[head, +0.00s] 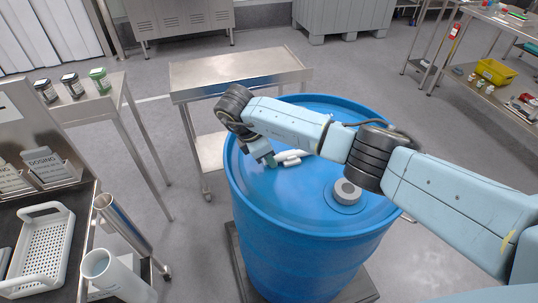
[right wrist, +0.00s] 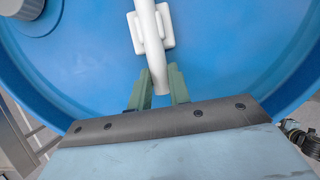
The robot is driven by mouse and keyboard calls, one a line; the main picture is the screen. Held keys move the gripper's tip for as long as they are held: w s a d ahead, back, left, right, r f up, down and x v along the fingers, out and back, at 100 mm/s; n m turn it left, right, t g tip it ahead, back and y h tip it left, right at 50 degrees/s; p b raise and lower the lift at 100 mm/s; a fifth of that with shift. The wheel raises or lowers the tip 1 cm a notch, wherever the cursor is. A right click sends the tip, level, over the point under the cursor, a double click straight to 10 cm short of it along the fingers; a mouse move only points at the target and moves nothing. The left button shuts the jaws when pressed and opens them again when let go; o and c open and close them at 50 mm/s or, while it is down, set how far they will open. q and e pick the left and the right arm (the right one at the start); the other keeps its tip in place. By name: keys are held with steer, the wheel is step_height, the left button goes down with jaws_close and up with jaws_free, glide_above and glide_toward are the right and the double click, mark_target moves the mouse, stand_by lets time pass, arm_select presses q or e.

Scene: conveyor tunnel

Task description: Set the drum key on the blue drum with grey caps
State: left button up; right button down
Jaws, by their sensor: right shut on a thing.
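The blue drum (head: 295,230) stands upright in the middle of the head view. A grey cap (head: 347,192) sits on its lid at the right, and a grey cap (right wrist: 38,14) shows at the upper left in the right wrist view. My right gripper (head: 270,161) is over the lid, shut on the white drum key (head: 291,157). In the right wrist view the green fingers (right wrist: 158,88) close around the key's white bar (right wrist: 150,40), with its wider white end beyond. I cannot tell whether the key touches the lid. My left gripper is out of view.
A steel cart (head: 235,72) stands behind the drum. At the left are a side table with jars (head: 70,84), a white basket (head: 40,255), a steel tube (head: 122,222) and a white tube (head: 112,270). Shelving with a yellow bin (head: 495,71) is at the upper right.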

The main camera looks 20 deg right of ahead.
steer(key=c, duration=1.3)
jaws_free()
steer(key=v, duration=1.2)
steer(key=shift+r, duration=0.1)
